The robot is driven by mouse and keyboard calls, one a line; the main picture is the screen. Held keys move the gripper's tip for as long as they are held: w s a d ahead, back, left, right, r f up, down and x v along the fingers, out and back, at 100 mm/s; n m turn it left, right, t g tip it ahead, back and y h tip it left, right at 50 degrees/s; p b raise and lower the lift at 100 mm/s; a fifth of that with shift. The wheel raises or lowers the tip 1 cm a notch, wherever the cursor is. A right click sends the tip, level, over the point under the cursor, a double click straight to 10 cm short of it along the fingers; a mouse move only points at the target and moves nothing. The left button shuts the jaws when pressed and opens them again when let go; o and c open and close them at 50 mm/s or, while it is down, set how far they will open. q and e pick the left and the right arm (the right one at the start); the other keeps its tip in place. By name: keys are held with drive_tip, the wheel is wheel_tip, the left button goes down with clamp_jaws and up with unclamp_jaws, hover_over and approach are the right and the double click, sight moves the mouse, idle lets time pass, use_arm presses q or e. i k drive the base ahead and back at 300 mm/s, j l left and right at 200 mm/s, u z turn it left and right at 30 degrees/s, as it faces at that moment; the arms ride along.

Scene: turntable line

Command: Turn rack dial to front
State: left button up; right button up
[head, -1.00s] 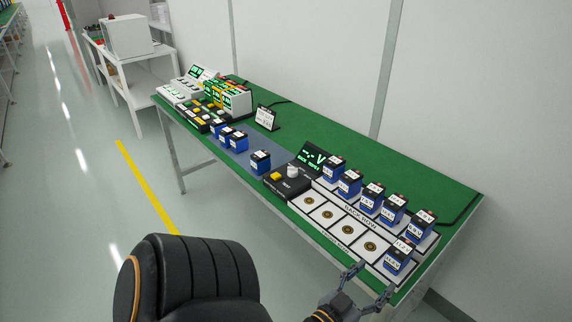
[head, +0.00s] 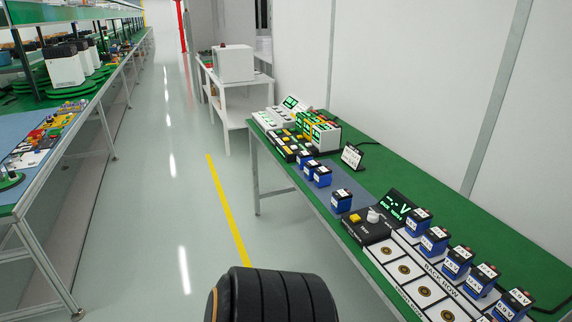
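The rack dial is a white knob (head: 374,215) on a black control box (head: 366,227) beside a yellow button (head: 355,218). A black display (head: 398,208) with green characters stands behind it. The white rack (head: 408,268) extends to the lower right, with blue batteries (head: 434,240) in its back row and round contacts in its front row. A rounded black part of my own body shows at the bottom centre. Neither gripper shows in this view.
The green bench (head: 440,198) runs along the right wall. More blue batteries (head: 341,201) stand on a grey-blue mat left of the dial. A long workbench (head: 50,170) stands at left. The floor aisle (head: 165,220) between is clear.

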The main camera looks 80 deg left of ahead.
sight(373, 217)
drive_tip(key=u, duration=1.6)
